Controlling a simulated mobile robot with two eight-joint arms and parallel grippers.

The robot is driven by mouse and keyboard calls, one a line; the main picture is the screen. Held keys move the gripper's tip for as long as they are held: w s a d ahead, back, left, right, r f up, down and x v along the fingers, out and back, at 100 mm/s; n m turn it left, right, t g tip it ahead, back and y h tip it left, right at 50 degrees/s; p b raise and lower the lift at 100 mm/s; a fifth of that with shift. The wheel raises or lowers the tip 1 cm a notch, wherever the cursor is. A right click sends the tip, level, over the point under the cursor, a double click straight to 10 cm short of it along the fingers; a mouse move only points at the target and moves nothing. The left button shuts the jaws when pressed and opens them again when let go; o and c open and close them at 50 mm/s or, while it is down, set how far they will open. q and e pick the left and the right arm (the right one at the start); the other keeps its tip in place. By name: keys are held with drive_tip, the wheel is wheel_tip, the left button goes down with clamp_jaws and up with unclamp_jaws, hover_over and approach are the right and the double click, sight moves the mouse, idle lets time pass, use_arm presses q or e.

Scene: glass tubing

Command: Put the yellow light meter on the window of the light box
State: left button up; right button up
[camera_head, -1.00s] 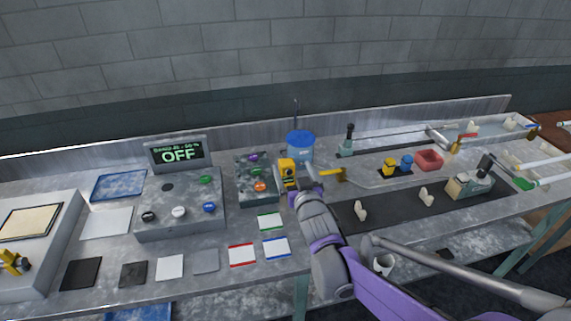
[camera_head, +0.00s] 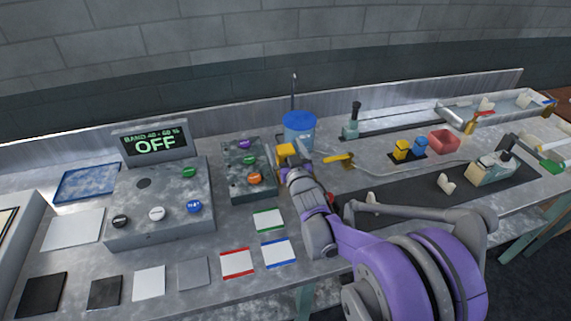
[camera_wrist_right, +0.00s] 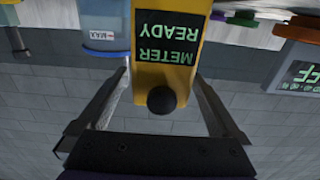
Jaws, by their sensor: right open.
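The yellow light meter (camera_head: 285,152) stands at the right of a small grey panel, partly hidden by my right arm. My right gripper (camera_head: 289,163) is at the meter. In the right wrist view the meter (camera_wrist_right: 168,60) has a dark screen reading "METER READY" and a black knob. The open fingers of my right gripper (camera_wrist_right: 165,85) lie either side of it; contact cannot be told. A grey box (camera_head: 160,232) with a sign reading "OFF" has a dark round spot (camera_head: 144,183) on top, which looks like the light box's window. My left gripper is out of view.
A blue-lidded container (camera_head: 300,133) stands just behind the meter. The small panel (camera_head: 235,165) carries coloured knobs. Several flat plates and cards lie along the front.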

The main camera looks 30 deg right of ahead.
drive_tip(key=shift+x, duration=1.1)
drive_tip(key=shift+s, duration=0.1)
drive_tip(key=shift+c, duration=0.3)
clamp_jaws()
